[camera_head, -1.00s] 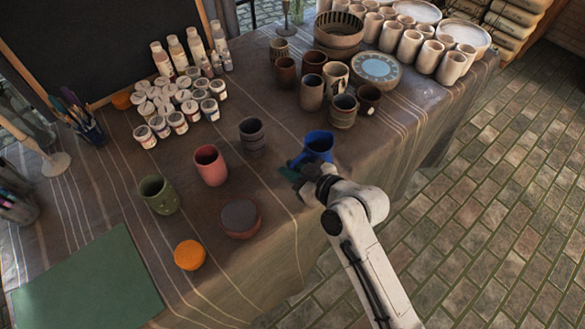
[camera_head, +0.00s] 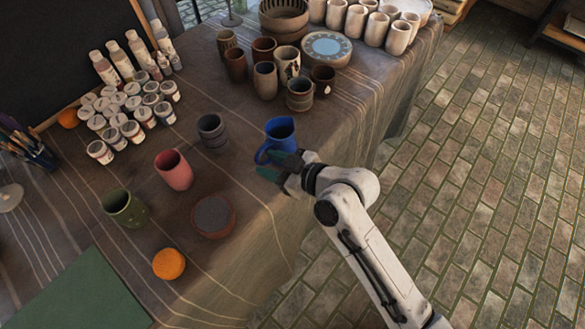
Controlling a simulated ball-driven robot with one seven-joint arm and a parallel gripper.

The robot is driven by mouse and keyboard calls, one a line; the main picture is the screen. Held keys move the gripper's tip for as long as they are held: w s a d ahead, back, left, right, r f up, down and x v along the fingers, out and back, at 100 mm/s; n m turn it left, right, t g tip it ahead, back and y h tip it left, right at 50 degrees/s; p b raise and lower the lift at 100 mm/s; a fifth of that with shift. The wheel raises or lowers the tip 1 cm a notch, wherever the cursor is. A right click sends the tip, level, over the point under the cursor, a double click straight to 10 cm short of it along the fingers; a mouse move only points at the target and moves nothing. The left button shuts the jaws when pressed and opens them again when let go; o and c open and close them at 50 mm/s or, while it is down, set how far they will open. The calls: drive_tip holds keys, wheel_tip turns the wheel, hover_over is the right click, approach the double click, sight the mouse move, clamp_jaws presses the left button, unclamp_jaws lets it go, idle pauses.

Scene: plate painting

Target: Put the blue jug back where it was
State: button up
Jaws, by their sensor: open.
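The blue jug (camera_head: 281,130) stands upright on the striped cloth of the table, near its right edge. Its handle is on the left side, toward my gripper. My gripper (camera_head: 272,167) is open, with dark green fingers close in front of the jug's lower part and handle. The fingers overlap the jug's lower part in the picture, and I cannot tell whether they touch it. The jug's base is partly hidden behind them.
A grey ridged cup (camera_head: 212,131), a pink cup (camera_head: 174,170) and a green cup (camera_head: 125,208) stand left of the jug. A round dark-topped pot (camera_head: 214,216) and an orange sponge-like disc (camera_head: 169,264) lie nearer. Several mugs (camera_head: 299,94) stand behind. Cloth between is bare.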

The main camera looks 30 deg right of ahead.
drive_tip(key=v, duration=0.7)
drive_tip(key=shift+s, duration=0.25)
drive_tip(key=s+d+f+m+g+h, duration=0.3)
drive_tip(key=s+d+f+g, duration=0.1)
drive_tip(key=s, duration=0.6)
drive_tip(key=s+d+f+m+g+h, duration=0.3)
drive_tip(key=s+f+g, duration=0.3)
drive_tip(key=s, duration=0.3)
drive_tip(key=shift+s+d+f+m+g, duration=0.3)
drive_tip(key=shift+s+d+m+g, duration=0.1)
drive_tip(key=shift+g, duration=0.3)
